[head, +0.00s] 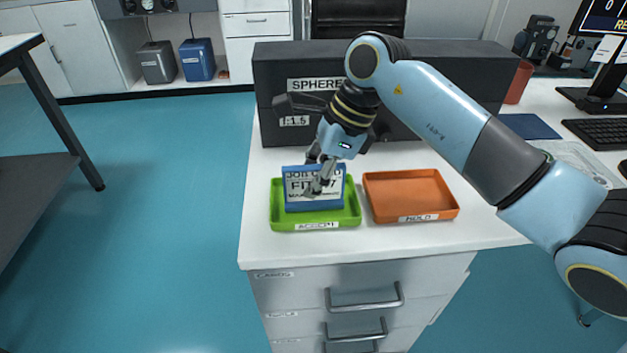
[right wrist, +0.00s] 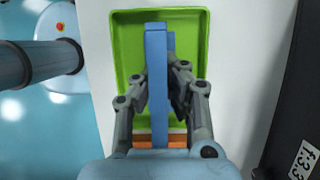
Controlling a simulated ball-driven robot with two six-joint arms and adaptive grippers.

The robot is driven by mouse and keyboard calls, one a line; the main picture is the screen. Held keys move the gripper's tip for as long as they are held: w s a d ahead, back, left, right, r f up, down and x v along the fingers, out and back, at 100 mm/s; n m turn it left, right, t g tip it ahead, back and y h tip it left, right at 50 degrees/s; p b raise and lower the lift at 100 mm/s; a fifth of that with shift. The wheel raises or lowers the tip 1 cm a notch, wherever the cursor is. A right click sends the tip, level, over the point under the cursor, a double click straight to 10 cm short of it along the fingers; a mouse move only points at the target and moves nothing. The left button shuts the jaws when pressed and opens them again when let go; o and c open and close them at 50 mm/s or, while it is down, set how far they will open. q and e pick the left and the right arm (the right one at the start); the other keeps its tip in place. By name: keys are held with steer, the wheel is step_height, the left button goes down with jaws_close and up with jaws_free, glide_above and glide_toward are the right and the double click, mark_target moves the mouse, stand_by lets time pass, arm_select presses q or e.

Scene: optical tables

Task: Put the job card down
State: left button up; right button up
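The job card (head: 300,201) is a blue upright plate with a white printed label, in the green tray (head: 276,217) labelled "ACCEPT". In the right wrist view the card (right wrist: 157,50) shows edge-on over the green tray (right wrist: 129,40). My right gripper (head: 320,184) reaches down from above and covers part of the label. In the right wrist view its fingers (right wrist: 159,85) close on the card from both sides. Whether the card's lower edge touches the tray floor is hard to tell. My left gripper is not in view.
An empty orange tray (head: 438,206) labelled "HOLD" stands right of the green tray. A long black box (head: 270,75) stands behind both on the white tabletop (head: 262,243). A dark blue pad (head: 528,126), a red cup (head: 519,82) and a keyboard (head: 600,132) are further right.

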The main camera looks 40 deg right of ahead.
steer(key=o, duration=0.5)
steer(key=shift+r, duration=0.2)
steer(key=p+v, duration=0.1)
steer(key=v, duration=1.1)
